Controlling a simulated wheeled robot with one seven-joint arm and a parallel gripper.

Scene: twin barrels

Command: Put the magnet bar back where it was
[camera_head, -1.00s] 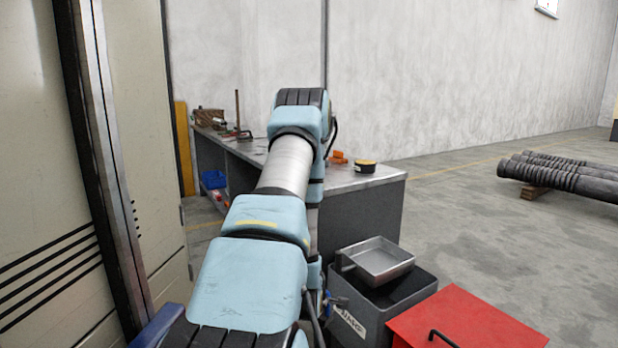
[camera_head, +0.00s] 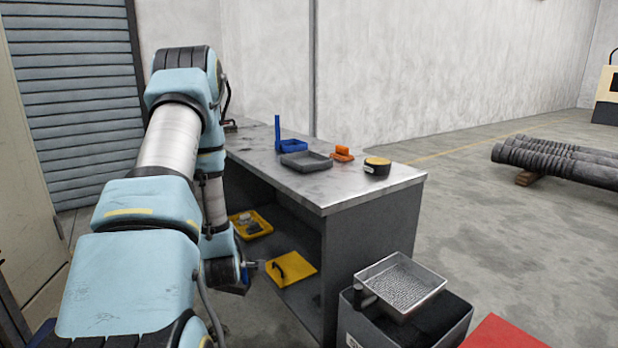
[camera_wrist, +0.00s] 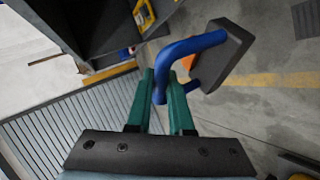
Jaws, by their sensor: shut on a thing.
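My gripper (camera_wrist: 160,82) has green fingers shut on the blue handle of the magnet bar (camera_wrist: 233,48), a dark block with a bent blue handle. In the wrist view the bar sticks out to the upper right, clear of the floor. In the head view the magnet bar (camera_head: 234,289) is partly visible low beside the bench's open front, left of the yellow lid-like piece on the shelf. My arm hides most of the fingers there.
The grey bench (camera_head: 345,188) carries a blue tray (camera_head: 293,146), a grey tray (camera_head: 306,162), an orange item (camera_head: 342,154) and a round black-yellow thing (camera_head: 377,167). Its shelf holds a yellow tray (camera_head: 262,228) and a yellow piece (camera_head: 298,262). A metal pan (camera_head: 405,282) rests on a bin (camera_head: 450,325).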

